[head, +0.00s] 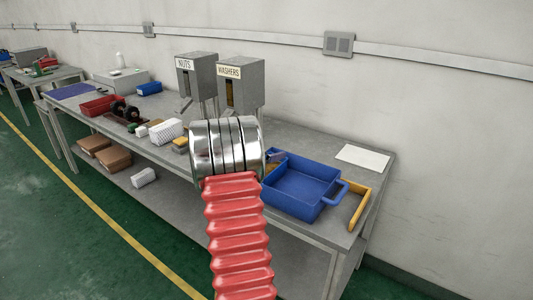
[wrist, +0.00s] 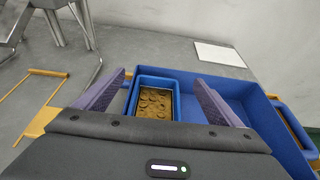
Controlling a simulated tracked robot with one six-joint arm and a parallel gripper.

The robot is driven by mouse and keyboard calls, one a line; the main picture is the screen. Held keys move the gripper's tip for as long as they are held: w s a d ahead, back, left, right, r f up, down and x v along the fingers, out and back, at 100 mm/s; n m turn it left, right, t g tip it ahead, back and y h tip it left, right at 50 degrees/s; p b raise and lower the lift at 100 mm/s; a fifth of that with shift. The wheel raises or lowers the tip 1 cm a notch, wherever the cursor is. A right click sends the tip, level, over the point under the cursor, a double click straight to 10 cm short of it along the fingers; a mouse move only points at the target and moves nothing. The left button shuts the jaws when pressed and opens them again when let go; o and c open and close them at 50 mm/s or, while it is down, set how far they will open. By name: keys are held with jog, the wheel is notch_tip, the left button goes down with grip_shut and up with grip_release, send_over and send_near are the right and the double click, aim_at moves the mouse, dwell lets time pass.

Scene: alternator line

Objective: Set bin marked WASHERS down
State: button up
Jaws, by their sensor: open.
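In the wrist view a small blue bin (wrist: 175,101) holds many brown, washer-like pieces. It is at the left end of a larger blue tray (wrist: 238,90); I cannot tell whether it rests on the tray floor. No label shows on the bin. My gripper (wrist: 159,77) is open, with one purple finger on each side of the small bin; contact is unclear. In the head view the blue tray (head: 303,187) lies on the bench, and my arm hides most of the gripper. The dispenser marked WASHERS (head: 252,90) stands behind my arm.
A dispenser marked NUTS (head: 197,75) stands left of the WASHERS one. A yellow outline (wrist: 38,100) lies left of the bin, with bare bench inside. A white sheet (head: 362,159) lies at the back right. A red bin (head: 98,105) is farther left on the bench.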

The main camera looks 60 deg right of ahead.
jog(key=v, duration=1.2)
jog(key=shift+r, duration=0.35)
jog(key=shift+a, duration=0.1)
jog(key=a+r+m+t+y, duration=0.25)
jog(key=a+m, duration=0.25)
jog(key=a, duration=0.9)
jog(key=a+r+m+t+y, duration=0.1)
jog(key=a+m+y, duration=0.25)
jog(key=a, duration=1.05)
jog(key=s+a+m+t+y, duration=0.1)
jog(key=s+a+m+y, duration=0.1)
jog(key=a, duration=0.8)
jog(key=s+a+f+m+t+y, duration=0.1)
jog(key=s+a+m+t+y, duration=0.1)
jog(key=a, duration=0.8)
jog(key=s+a+m+t+y, duration=0.1)
jog(key=s+a+m+y, duration=0.2)
jog(key=a, duration=0.7)
jog(key=shift+s+a+f+m+y, duration=0.25)
jog(key=shift+s+f+m+y, duration=0.05)
jog(key=shift+f+m+y, duration=0.1)
